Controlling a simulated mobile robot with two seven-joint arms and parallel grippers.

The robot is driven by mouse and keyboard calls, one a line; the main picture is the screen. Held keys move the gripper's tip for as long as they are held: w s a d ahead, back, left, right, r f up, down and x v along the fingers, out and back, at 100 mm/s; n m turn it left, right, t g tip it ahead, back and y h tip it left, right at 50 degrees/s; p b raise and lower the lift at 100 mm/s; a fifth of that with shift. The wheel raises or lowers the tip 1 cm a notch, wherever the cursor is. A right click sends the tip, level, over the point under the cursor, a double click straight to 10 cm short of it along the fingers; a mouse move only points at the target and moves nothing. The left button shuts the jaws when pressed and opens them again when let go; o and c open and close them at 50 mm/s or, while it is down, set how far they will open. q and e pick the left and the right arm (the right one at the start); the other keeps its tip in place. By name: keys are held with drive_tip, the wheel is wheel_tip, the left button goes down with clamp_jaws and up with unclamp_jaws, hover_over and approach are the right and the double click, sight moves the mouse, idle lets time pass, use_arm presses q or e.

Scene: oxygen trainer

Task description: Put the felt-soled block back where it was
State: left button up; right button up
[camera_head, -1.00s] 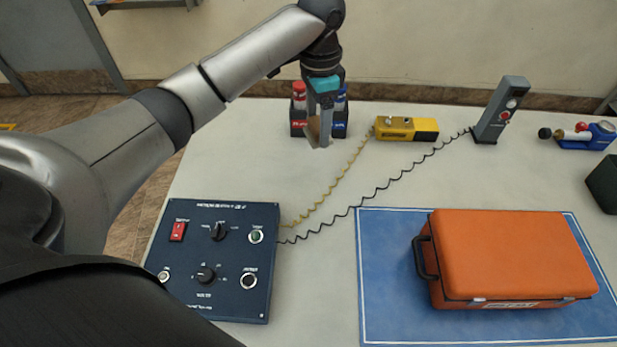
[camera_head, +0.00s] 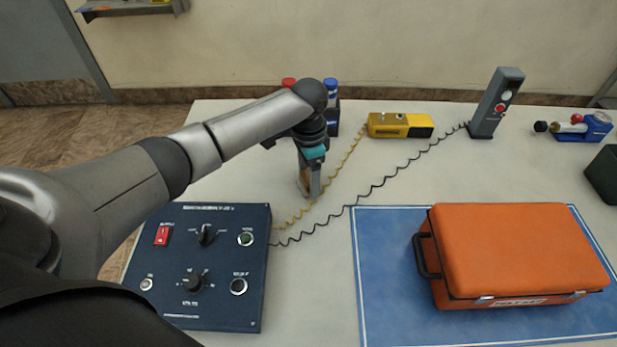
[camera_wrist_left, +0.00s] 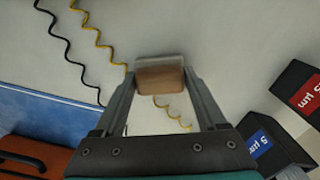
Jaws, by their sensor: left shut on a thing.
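My left gripper (camera_head: 309,190) is shut on the felt-soled block (camera_head: 303,184), near the top right corner of the blue control panel. In the left wrist view the block (camera_wrist_left: 160,78) sits between the two fingertips, with a brown wooden face and a pale grey strip along one edge. In the head view the arm and fingers hide part of the block. I cannot tell whether it touches the table. My right gripper is not in view.
The control panel (camera_head: 215,266) has a yellow and a black coiled cord. A yellow device (camera_head: 400,125) and grey upright unit (camera_head: 495,104) stand at the back. An orange case (camera_head: 515,250) lies on a blue mat (camera_head: 385,290).

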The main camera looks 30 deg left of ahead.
use_arm(q)
drive_tip(key=shift+f, duration=0.15)
drive_tip(key=o, duration=1.2)
drive_tip(key=shift+o, duration=0.2)
wheel_tip(320, 180, up, 12)
drive_tip(key=p, duration=0.3)
drive_tip(key=shift+r, duration=0.25)
